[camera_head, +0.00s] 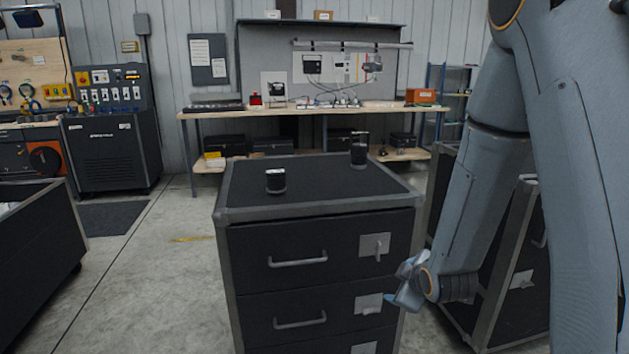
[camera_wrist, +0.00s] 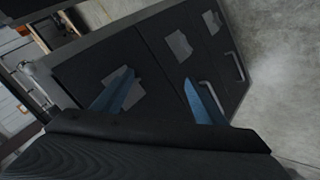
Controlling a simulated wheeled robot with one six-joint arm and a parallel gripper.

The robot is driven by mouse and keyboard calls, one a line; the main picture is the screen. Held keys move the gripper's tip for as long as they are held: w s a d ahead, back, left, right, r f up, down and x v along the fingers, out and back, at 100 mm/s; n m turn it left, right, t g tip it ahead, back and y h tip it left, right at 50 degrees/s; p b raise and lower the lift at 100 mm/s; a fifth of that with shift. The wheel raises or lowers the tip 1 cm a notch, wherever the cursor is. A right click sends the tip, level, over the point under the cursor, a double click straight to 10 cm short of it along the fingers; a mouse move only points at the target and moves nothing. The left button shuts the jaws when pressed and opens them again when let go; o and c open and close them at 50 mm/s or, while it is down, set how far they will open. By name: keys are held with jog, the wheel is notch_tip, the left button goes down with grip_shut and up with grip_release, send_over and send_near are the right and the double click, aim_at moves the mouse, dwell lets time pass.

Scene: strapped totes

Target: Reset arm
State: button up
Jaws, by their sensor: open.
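My arm hangs down the right side of the head view, bent at the elbow. My gripper (camera_head: 405,285) is low at the right front of the black drawer cabinet (camera_head: 315,208), near its metal label plates. In the wrist view my gripper (camera_wrist: 160,95) shows two blue fingers spread well apart, with nothing between them. Beyond them the cabinet's drawer fronts (camera_wrist: 140,60) appear tilted, with pale plates and handles. I cannot tell how small the gap between the fingers and the cabinet is.
Dark cases stand at right (camera_head: 520,285) and left (camera_head: 40,240). A workbench (camera_head: 300,109) is behind. Floor at left (camera_head: 165,270) is clear.

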jog(key=s+a+r+m+g, duration=0.1)
jog(key=s+r+m+g, duration=0.2)
jog(key=s, duration=0.5)
jog(key=s+a+r+m+g+p, duration=0.1)
jog(key=s+r+m+g, duration=0.2)
jog(key=s, duration=0.6)
jog(key=s+r+m+g+p, duration=0.1)
jog(key=s+r+m+g, duration=0.1)
jog(key=s+m, duration=0.3)
jog(key=s+g, duration=0.1)
jog(key=s, duration=0.2)
jog(key=shift+s+a+r+m+g+h, duration=0.3)
jog(key=shift+a+r+m+g, duration=0.1)
jog(key=shift+c, duration=0.5)
